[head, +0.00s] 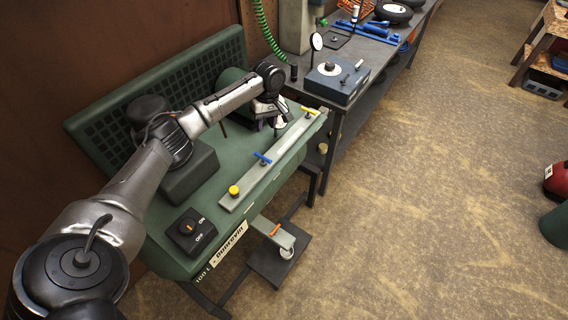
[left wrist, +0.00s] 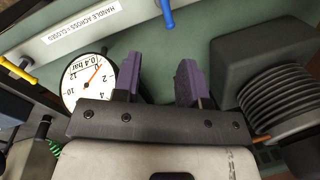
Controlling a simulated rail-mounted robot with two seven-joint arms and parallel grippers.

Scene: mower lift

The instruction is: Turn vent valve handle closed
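A grey-green valve strip (head: 245,183) runs along the green machine's front top. It carries a blue T-handle (head: 263,158) and a yellow T-handle (head: 309,111); both bars lie across the strip. I cannot tell which is the vent valve. In the left wrist view, the blue handle (left wrist: 167,14) is at the top edge and the yellow handle (left wrist: 18,71) at the left. A label (left wrist: 95,21) there reads "HANDLE ACROSS = CLOSED". My left gripper (head: 272,117) is beside the strip's far half; its purple fingers (left wrist: 160,80) are apart and empty. My right gripper is out of view.
A round pressure gauge (left wrist: 85,80) sits behind the left finger in the wrist view. A yellow knob (head: 234,190) and an ON/OFF switch box (head: 190,230) are at the near end. A workbench (head: 360,48) adjoins the far end.

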